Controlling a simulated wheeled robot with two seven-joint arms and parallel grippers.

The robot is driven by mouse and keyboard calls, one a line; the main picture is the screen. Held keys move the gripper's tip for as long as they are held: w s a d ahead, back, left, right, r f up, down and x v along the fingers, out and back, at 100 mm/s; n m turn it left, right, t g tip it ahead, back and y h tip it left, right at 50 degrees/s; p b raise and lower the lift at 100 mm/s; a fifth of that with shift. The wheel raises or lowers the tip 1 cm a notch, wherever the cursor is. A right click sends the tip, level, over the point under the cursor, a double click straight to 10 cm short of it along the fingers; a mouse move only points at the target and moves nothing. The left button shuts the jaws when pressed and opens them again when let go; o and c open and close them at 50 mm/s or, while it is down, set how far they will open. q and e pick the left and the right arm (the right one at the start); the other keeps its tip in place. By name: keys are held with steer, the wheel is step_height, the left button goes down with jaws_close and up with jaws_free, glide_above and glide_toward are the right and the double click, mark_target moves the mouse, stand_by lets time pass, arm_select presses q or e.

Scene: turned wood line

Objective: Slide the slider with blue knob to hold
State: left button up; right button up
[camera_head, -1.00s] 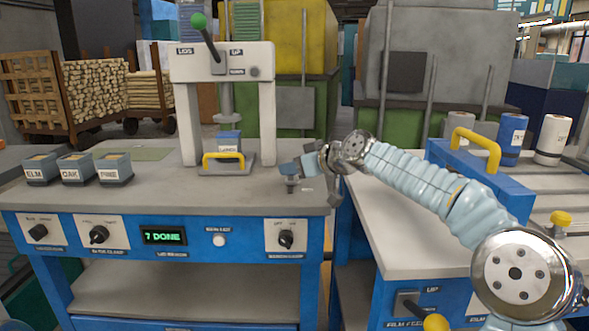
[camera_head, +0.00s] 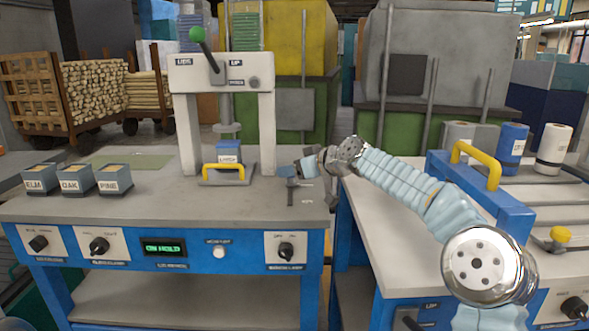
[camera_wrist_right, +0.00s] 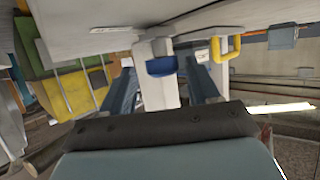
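The slider with the blue knob (camera_wrist_right: 161,66) shows in the right wrist view, its blue face in front of a pale block. In the head view a small blue shape (camera_head: 286,171) at the right end of the bench top is probably this knob or a fingertip; it is too small to tell. My right gripper (camera_wrist_right: 162,88) has its two dark fingers apart, one on each side of the knob, with gaps visible. In the head view the gripper (camera_head: 299,168) is low over the bench edge. The display (camera_head: 163,247) reads ON HOLD. My left gripper is not in view.
A press with a green-knobbed lever (camera_head: 204,45) stands on the bench, with a yellow handle (camera_head: 223,172) at its base. Bins labelled ELM, OAK and PINE (camera_head: 113,179) stand at left. A blue unit with a yellow handle (camera_head: 477,160) is on the right table.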

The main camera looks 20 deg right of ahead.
steer(key=shift+s+d, duration=0.15)
steer(key=shift+s, duration=0.2)
steer(key=b+v, duration=0.4)
steer(key=v, duration=0.9)
